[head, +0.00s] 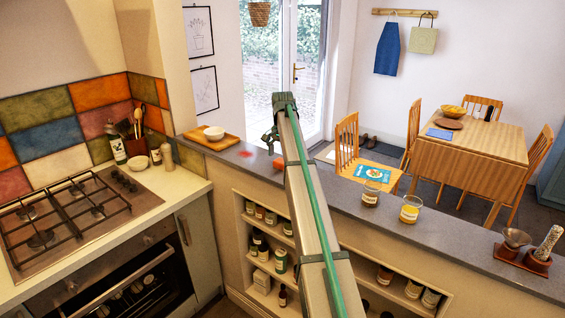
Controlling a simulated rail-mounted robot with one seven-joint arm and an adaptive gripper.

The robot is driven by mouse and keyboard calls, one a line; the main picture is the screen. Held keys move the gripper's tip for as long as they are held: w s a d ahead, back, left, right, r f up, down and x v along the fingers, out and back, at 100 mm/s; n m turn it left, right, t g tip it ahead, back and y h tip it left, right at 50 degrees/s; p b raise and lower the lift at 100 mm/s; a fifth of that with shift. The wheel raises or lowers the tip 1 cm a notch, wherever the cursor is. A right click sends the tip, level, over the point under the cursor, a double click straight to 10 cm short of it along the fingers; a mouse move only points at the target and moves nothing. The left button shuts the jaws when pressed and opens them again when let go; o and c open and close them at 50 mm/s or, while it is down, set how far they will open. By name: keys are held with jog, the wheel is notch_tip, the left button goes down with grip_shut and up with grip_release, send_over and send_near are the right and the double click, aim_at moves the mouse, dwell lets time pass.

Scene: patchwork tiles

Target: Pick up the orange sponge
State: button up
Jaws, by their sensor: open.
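A small orange block that looks like the sponge (278,163) lies on the grey ledge (450,248), just left of my arm. My arm hides part of its right side. My gripper (268,139) shows small and dark at the far end of the arm, left of it. It is open and appears to be above and slightly left of the sponge, with nothing visible in it. The exact gap between them cannot be told from this view.
A flat red item (245,154) lies left of the sponge. A wooden tray (212,142) with a white bowl (214,132) stands further left. Jars (370,194) (410,209) stand on the ledge to the right. A gas hob (70,215) is at left.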

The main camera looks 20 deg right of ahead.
notch_tip(320, 180, down, 2)
jog(key=shift+f, duration=0.1)
jog(key=c, duration=0.9)
jog(key=shift+r, duration=0.2)
jog(key=shift+r, duration=0.5)
notch_tip(320, 180, up, 2)
jog(key=shift+b, duration=0.45)
jog(key=shift+s+a+r, duration=0.2)
jog(key=shift+s+r, duration=1.45)
jog(key=shift+s, duration=0.65)
jog(key=shift+s+a+r, duration=0.25)
jog(key=shift+s+r, duration=1.35)
jog(key=shift+s, duration=0.75)
jog(key=shift+s+a+r, duration=0.2)
jog(key=shift+s+r, duration=1.45)
jog(key=shift+s, duration=0.65)
